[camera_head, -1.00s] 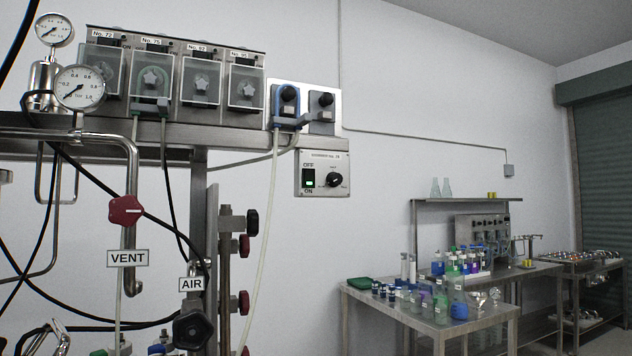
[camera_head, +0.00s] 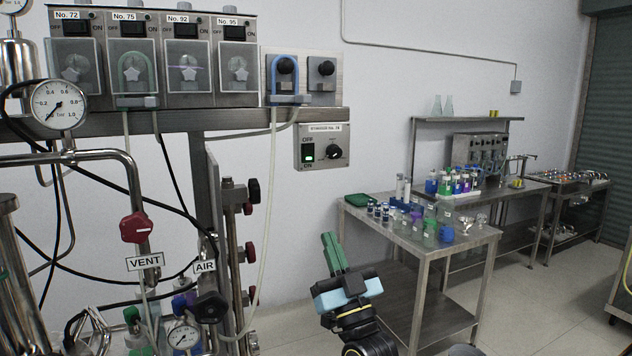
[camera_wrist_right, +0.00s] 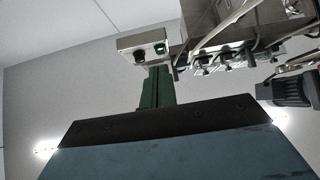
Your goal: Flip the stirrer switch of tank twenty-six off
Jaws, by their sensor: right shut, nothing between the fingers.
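The stirrer control box (camera_head: 323,147) hangs below the skid's shelf, with a label on top too small to read surely. In the right wrist view the shut fingers (camera_wrist_right: 158,88) point toward the box (camera_wrist_right: 143,46), whose green switch (camera_wrist_right: 161,48) shows there. My left gripper is not in view.
Pump units (camera_head: 187,65) with switches line the shelf above left. Pipes, a VENT valve (camera_head: 136,228), an AIR valve (camera_head: 211,305) and a pale hose (camera_head: 266,225) stand left of my right gripper. A glassware table (camera_head: 432,255) stands to the right. Space below the box is clear.

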